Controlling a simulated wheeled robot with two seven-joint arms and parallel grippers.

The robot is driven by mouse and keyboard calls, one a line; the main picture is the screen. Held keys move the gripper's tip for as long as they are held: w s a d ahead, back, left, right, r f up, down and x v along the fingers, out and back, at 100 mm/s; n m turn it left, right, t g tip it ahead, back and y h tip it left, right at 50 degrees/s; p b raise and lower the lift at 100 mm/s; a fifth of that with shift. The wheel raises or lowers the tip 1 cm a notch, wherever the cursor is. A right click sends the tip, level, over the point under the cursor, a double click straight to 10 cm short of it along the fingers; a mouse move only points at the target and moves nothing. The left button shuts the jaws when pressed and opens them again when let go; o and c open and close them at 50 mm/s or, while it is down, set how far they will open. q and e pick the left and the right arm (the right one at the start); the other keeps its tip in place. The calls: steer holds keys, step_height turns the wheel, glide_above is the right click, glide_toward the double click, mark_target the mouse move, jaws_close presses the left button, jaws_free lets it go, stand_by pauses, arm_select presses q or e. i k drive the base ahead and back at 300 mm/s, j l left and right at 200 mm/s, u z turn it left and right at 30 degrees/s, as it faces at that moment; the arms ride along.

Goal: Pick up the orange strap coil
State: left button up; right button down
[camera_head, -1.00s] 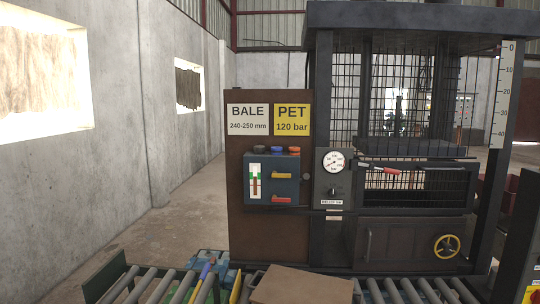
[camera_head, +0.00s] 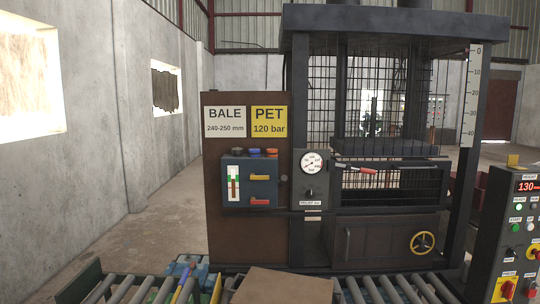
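The orange strap coil (camera_head: 271,152) is a small flat roll on top of the blue-grey box (camera_head: 249,184) on the brown cabinet front. It sits at the right end of a row, beside a blue coil (camera_head: 254,152) and a dark coil (camera_head: 238,152). Neither of my grippers is in view.
A roller conveyor (camera_head: 345,290) runs along the bottom, with a brown flat-topped piece (camera_head: 280,286) over its middle. The baling press (camera_head: 375,235) stands right of the cabinet. A control panel (camera_head: 516,235) stands at the right edge. Open floor (camera_head: 165,235) lies left of the cabinet.

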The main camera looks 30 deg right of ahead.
mark_target(270, 153)
steer(key=i+l, duration=0.1)
steer(key=l, duration=0.4)
steer(key=l+z, duration=0.15)
steer(key=l, duration=0.3)
steer(key=i+l, duration=0.2)
steer(key=l, duration=0.25)
